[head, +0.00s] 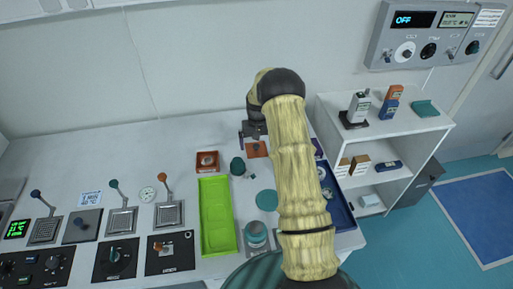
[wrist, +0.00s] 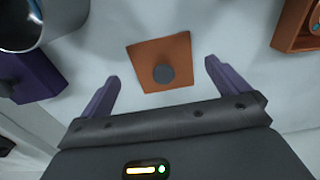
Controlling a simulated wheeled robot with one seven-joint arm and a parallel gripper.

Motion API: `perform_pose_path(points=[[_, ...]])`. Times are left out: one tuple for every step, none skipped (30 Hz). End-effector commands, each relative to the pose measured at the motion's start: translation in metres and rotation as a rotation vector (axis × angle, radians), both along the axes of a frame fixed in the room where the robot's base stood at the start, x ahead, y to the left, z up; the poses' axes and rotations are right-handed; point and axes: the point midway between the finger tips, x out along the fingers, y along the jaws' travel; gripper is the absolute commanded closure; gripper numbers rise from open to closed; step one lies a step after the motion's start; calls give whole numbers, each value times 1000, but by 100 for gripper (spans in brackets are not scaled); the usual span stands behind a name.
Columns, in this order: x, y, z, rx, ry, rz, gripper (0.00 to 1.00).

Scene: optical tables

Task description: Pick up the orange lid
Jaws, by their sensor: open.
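The orange lid (wrist: 143,58) is a flat, squarish plate with a round dark grey knob (wrist: 163,74) in its middle. It lies on the white table. In the wrist view it sits just beyond and between the two purple fingers of my gripper (wrist: 160,82), which is open and empty. In the head view the lid (head: 257,149) shows near the back of the table, just below my gripper (head: 253,140), with part of it hidden by the gripper. I cannot tell the exact height of the fingers above it.
An orange-brown square box (head: 207,162), a green tray (head: 216,215) and a dark green object (head: 237,167) stand left of my arm. A blue tray (head: 343,213) is to its right. In the wrist view, a metallic cylinder (wrist: 28,22) and a purple object (wrist: 35,80) are at left.

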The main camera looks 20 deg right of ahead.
Motion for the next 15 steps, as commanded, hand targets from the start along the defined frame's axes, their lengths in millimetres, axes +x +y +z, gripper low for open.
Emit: perform_pose_path(points=[[-1,2,-6,2,5,2,0],[-1,2,-10,2,4,3,0],[0,3,-15,2,3,3,0],[0,3,-17,1,2,3,0],[0,3,-20,2,3,3,0],[0,3,-22,1,2,3,0],[0,3,-23,1,1,3,0],[0,3,-23,1,1,3,0],[0,3,-23,1,0,3,0],[0,3,-23,0,0,3,0],[0,3,-23,0,0,3,0],[0,3,-23,0,0,3,0],[0,3,-23,0,0,3,0],[0,3,-23,0,0,3,0],[0,3,-23,0,1,3,0]])
